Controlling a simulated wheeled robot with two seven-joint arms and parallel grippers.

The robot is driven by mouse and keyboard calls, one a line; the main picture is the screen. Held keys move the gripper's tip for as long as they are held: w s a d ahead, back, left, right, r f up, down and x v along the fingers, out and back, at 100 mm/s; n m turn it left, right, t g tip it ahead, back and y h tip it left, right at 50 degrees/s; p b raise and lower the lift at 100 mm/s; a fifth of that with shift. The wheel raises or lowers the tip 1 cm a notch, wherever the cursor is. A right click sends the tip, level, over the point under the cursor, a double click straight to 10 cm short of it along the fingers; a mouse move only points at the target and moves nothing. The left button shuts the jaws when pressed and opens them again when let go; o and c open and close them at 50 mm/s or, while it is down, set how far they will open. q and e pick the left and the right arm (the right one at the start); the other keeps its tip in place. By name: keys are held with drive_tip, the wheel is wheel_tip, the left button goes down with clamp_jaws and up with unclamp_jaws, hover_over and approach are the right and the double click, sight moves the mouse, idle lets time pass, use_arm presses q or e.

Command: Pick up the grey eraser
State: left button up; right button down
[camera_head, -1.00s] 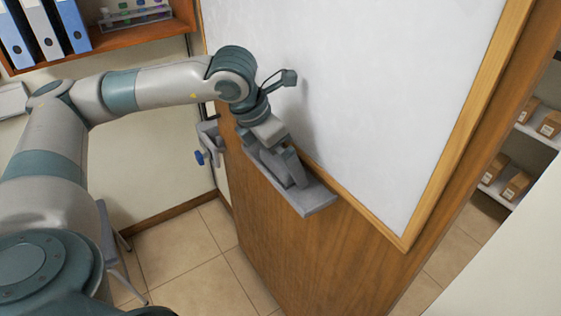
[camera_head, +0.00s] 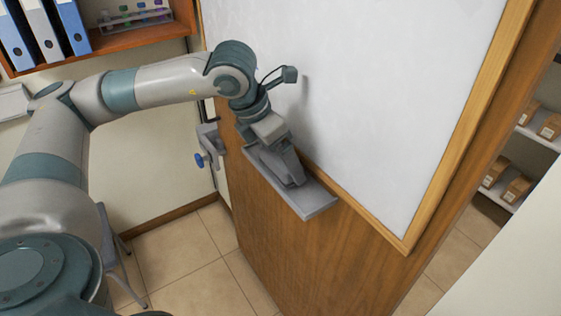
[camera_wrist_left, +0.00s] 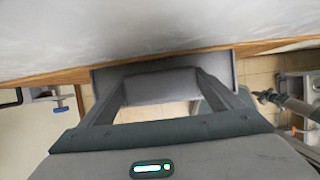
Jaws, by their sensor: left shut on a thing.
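The grey eraser (camera_wrist_left: 160,87) shows in the left wrist view as a grey block between my two fingers. It lies at the grey tray (camera_head: 318,204) below the whiteboard; the tray also shows in the left wrist view (camera_wrist_left: 103,77). My left gripper (camera_head: 290,172) points down at the tray and is shut on the eraser; it shows from behind in the left wrist view (camera_wrist_left: 162,84). In the head view the gripper hides most of the eraser. I cannot tell whether the eraser still touches the tray. My right gripper is not in view.
The whiteboard (camera_head: 360,100) with its wooden frame rises right behind the gripper. A wooden panel (camera_head: 290,235) is below the tray. A grey fixture with a blue knob (camera_head: 200,160) is to the left. A shelf with binders (camera_head: 45,35) is at upper left.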

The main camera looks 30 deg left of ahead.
use_arm(q)
drive_tip(key=r, duration=0.1)
drive_tip(key=r+b, duration=0.1)
drive_tip(key=r, duration=0.1)
drive_tip(key=shift+s+d+r+b, duration=0.15)
drive_tip(key=shift+d+b, duration=0.15)
drive_tip(key=shift+d, duration=0.1)
drive_tip(key=shift+s+d+r+b, duration=0.3)
drive_tip(key=shift+s+d+r, duration=0.2)
drive_tip(key=shift+d, duration=0.1)
drive_tip(key=shift+s+d+r+b, duration=0.25)
drive_tip(key=shift+s+d+r, duration=0.2)
drive_tip(key=shift+d, duration=0.15)
drive_tip(key=s+d+r+b, duration=0.2)
drive_tip(key=s+d+r, duration=0.3)
drive_tip(key=d, duration=0.1)
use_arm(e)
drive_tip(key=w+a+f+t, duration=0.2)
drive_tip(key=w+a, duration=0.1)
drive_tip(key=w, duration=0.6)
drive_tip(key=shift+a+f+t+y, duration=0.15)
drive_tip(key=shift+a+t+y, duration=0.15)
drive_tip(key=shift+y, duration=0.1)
use_arm(q)
drive_tip(key=shift+w+f, duration=0.1)
drive_tip(key=shift+o, duration=1.2)
drive_tip(key=shift+c, duration=0.6)
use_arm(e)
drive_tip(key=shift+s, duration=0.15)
